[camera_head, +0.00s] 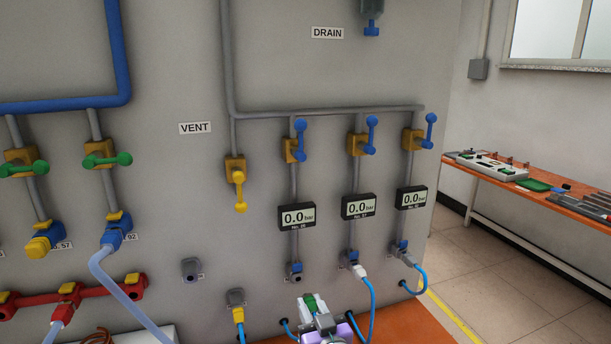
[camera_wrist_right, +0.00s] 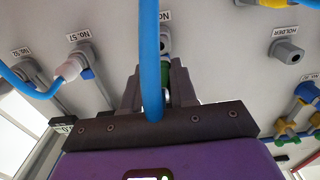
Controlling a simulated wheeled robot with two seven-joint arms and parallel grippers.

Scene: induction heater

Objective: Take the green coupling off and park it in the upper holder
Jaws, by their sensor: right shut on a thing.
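My right gripper (camera_head: 318,318) is at the bottom middle of the head view, in front of the panel. It is shut on the green coupling (camera_head: 309,303), which also shows between the fingers in the right wrist view (camera_wrist_right: 166,96). The blue hose (camera_wrist_right: 150,50) crosses in front of the fingers there. The coupling appears apart from the grey port (camera_head: 294,269) under the left gauge. The upper holder (camera_head: 190,268), a grey socket, is empty; it also shows in the wrist view (camera_wrist_right: 287,52). My left gripper is out of view.
The lower holder (camera_head: 237,297) carries a yellow coupling (camera_head: 239,315). A white coupling with a blue hose (camera_head: 359,271) is on the middle port. Another blue hose (camera_head: 420,280) hangs at the right port. A blue-grey hose (camera_head: 115,280) runs down left of the holders.

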